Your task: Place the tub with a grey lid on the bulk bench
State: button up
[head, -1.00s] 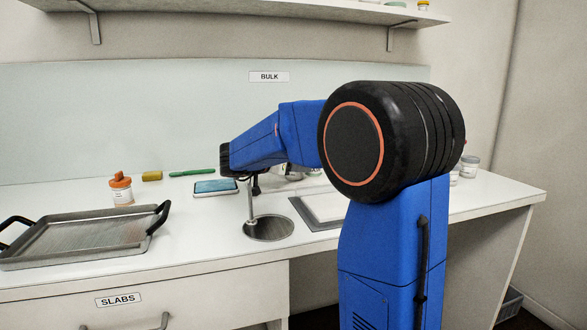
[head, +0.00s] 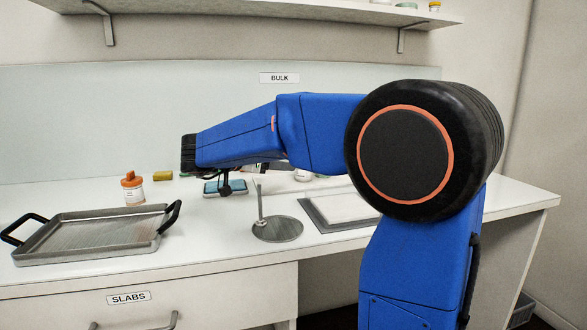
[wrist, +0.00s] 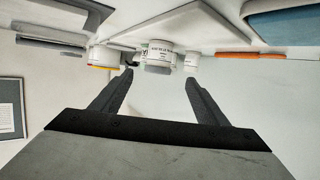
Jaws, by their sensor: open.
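The bulk bench (head: 215,235) is the white counter under the BULK sign (head: 279,78). My gripper (wrist: 160,78) is open and empty in the wrist view, where the bench appears upside down. Past its fingers stand white tubs: a labelled one (wrist: 160,53) between the fingertips in the picture, one with a yellow-and-red edge (wrist: 102,57) to the left, and another (wrist: 191,63) to the right. In the head view my arm hides the gripper and most of the tubs.
A metal tray with black handles (head: 95,234), an orange-topped bottle (head: 132,188), a round-based metal stand (head: 277,230) and a white board in a grey frame (head: 345,207) stand on the bench. An orange stick (wrist: 250,55) lies near the tubs. A shelf hangs above.

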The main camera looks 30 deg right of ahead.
jog(key=x, duration=0.9)
jog(key=shift+r, duration=0.2)
jog(key=shift+f+x, duration=0.15)
jog(key=shift+x, duration=1.2)
jog(key=shift+f+x, duration=0.1)
jog(key=shift+x, duration=1.25)
jog(key=shift+s, duration=0.15)
jog(key=c, duration=1.2)
jog(key=shift+c, duration=0.5)
jog(key=shift+r, duration=0.1)
notch_tip(320, 180, up, 10)
jog(key=shift+f, duration=0.15)
